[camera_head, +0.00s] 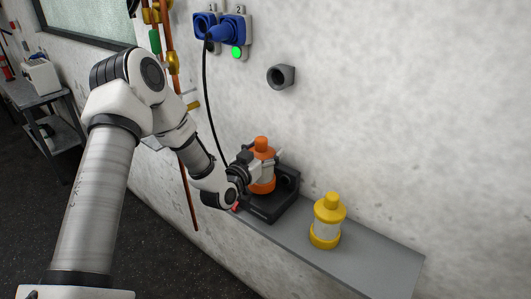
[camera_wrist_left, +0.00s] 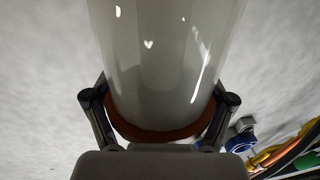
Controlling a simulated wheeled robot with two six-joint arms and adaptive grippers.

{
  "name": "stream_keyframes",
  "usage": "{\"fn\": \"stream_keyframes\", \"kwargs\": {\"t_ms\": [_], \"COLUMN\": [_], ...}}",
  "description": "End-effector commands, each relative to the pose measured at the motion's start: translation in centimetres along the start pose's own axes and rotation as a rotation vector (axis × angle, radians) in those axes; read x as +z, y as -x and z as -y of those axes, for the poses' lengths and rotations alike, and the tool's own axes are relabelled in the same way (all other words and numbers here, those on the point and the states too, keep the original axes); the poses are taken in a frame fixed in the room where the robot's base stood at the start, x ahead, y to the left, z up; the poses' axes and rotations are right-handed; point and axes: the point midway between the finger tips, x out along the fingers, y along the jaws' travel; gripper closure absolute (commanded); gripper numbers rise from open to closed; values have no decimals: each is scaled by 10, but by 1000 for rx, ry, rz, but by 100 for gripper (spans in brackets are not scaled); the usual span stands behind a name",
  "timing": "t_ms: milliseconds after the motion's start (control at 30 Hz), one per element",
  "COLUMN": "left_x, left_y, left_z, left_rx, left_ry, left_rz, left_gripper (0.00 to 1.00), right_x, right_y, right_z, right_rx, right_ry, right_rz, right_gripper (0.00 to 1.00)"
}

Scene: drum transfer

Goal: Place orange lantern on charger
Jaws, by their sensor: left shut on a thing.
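The orange lantern (camera_head: 262,184), with an orange cap and base and a pale middle, is upright at the black charger (camera_head: 272,211) on the grey shelf. I cannot tell whether its base rests on the charger. My left gripper (camera_head: 254,164) comes in from the left and is shut around the lantern's pale middle. In the left wrist view, the pale glossy body of the lantern (camera_wrist_left: 165,65) fills the middle between the two fingers, with an orange rim at one end. My right gripper is not in view.
A yellow lantern (camera_head: 327,222) stands on the shelf (camera_head: 375,262) right of the charger. A grey pipe stub (camera_head: 281,76) sticks out of the wall. Copper pipes are behind my arm.

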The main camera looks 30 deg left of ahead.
Motion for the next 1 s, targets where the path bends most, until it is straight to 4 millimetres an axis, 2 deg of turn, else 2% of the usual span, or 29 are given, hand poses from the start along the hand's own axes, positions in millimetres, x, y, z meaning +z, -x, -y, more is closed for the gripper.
{"fn": "stream_keyframes", "kwargs": {"t_ms": [133,467,500,533,933,1000], "left_x": [21,29,28,28,23,26], "left_y": [1,1,1,1,1,8], "left_z": [-1,-1,-1,-1,-1,0], "left_rx": [1,0,0,0,1,-1], "left_ry": [-2,0,0,0,0,3], "left_rz": [3,-1,0,0,0,1], "left_gripper": [71,71,11,0,0,0], "right_x": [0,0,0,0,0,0], "right_y": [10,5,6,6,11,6], "right_z": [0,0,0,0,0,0], "right_rx": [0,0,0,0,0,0], "right_ry": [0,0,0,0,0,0], "right_rz": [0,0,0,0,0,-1], "right_gripper": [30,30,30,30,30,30]}}
